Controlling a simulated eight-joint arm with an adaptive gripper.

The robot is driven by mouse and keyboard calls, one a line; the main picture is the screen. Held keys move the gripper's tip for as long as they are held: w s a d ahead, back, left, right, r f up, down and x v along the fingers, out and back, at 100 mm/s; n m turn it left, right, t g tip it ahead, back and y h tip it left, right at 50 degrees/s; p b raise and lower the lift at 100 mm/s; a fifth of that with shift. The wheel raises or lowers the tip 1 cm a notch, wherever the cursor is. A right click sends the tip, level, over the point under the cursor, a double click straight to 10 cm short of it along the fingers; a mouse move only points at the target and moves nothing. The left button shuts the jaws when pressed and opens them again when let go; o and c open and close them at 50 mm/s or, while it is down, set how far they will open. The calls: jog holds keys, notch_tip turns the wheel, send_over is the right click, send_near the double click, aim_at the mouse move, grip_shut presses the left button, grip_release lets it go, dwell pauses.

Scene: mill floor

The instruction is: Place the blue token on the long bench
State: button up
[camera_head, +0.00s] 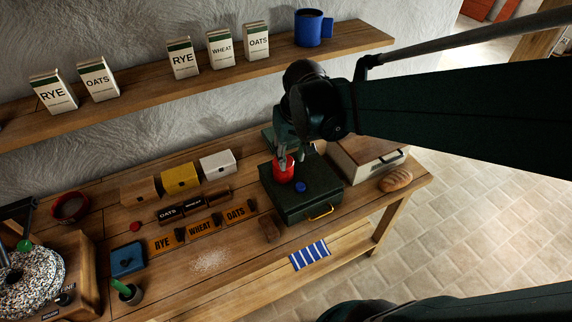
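The blue token (300,187) is a small disc lying on the lid of a dark green metal box (312,207), which stands on the long bench (245,259). The long bench is a wooden worktop along the wall. My gripper (289,157) points down above the box lid, just behind and left of the blue token. A red cylindrical thing (284,169) is right at the fingertips; I cannot tell whether the fingers grip it. The fingers are small and dark here, so their opening is unclear. The blue token is apart from the fingers.
Rye, wheat and oats signs (204,227) and small coloured boxes (180,178) stand left of the green box. A drawer box (364,157) and bread (396,180) are right. A red disc (135,227) lies left. The shelf (210,75) is above. Bare wood shows at front.

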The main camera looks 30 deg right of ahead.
jog(key=w+d+f+m+g, duration=0.1)
jog(key=w+d+f+g, duration=0.1)
jog(key=d+f, duration=0.4)
jog(key=shift+w+f+g, duration=0.4)
jog(key=shift+w+f, duration=0.4)
jog(key=shift+f, duration=0.55)
send_over(300, 185)
jog(key=shift+s+f, duration=0.1)
jog(key=shift+f, duration=3.3)
jog(key=shift+f, duration=0.15)
jog(key=shift+f, duration=2.45)
jog(key=c, duration=0.5)
